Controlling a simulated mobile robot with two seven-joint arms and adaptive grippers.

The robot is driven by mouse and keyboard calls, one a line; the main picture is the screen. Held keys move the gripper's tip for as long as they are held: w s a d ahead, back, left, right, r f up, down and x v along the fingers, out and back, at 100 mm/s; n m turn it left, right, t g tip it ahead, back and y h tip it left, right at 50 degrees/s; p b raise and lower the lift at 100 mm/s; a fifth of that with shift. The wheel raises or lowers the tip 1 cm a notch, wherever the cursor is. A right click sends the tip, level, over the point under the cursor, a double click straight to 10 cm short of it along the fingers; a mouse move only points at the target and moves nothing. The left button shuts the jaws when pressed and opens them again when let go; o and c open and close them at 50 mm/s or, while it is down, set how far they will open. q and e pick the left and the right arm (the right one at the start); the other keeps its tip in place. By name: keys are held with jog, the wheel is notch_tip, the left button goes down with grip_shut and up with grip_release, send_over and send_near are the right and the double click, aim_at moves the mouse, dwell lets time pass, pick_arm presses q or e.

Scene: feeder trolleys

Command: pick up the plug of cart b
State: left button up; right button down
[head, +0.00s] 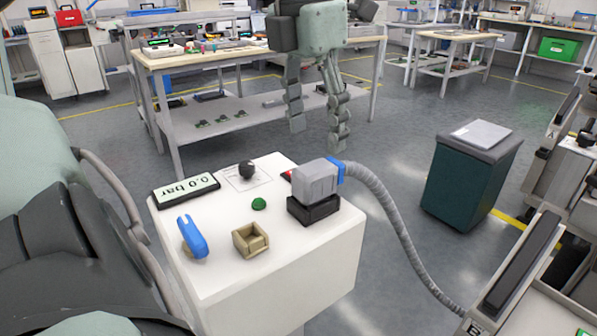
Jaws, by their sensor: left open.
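The plug (317,183) is a grey block with a blue collar, seated on a black base (313,209) on top of a white pedestal (265,290). A grey ribbed hose (395,220) runs from its collar down to the trolley (520,265) at the lower right. I cannot read a cart letter clearly. My left gripper (318,131) is open and empty, its fingers hanging down. In the picture it appears above the plug, apart from it. My right gripper is not in view.
The pedestal top also has a display (186,190) reading 0.0 bar, a black knob (246,169), a green button (259,203), a blue lever (192,237) and a beige holder (250,240). A dark green bin (468,185) stands right. A workbench (200,62) stands behind.

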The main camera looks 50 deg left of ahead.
aim_at(315, 166)
pick_arm(q)
jog(key=shift+a, duration=0.15)
jog(key=shift+f, duration=0.35)
jog(key=f, duration=0.7)
jog(key=shift+w+d, duration=0.15)
jog(key=shift+d, duration=0.1)
jog(key=shift+c, duration=0.2)
grip_shut()
